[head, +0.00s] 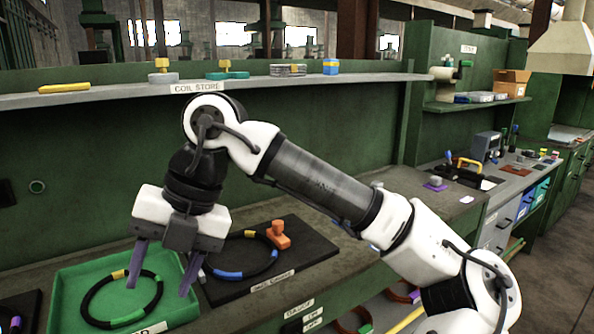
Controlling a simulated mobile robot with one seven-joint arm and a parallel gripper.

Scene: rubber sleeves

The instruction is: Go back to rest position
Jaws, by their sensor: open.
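My gripper (164,273) points down from the bent white arm, its two purple fingers spread and nothing between them. It hangs in front of the green tray (70,275) in the picture; its exact height above the tray is unclear. A black ring (156,307) with yellow and green bands lies in the tray. A second black ring (270,262) with blue and yellow bands lies on a dark board (318,244) to the right, partly hidden by the gripper. An orange piece (278,236) stands beside that ring.
A shelf (130,91) labelled "COIL STORE" runs behind my arm, carrying several small coloured items. A dark tray edge (30,300) shows at the lower left. The bench at the right holds tools and a purple pad (435,185).

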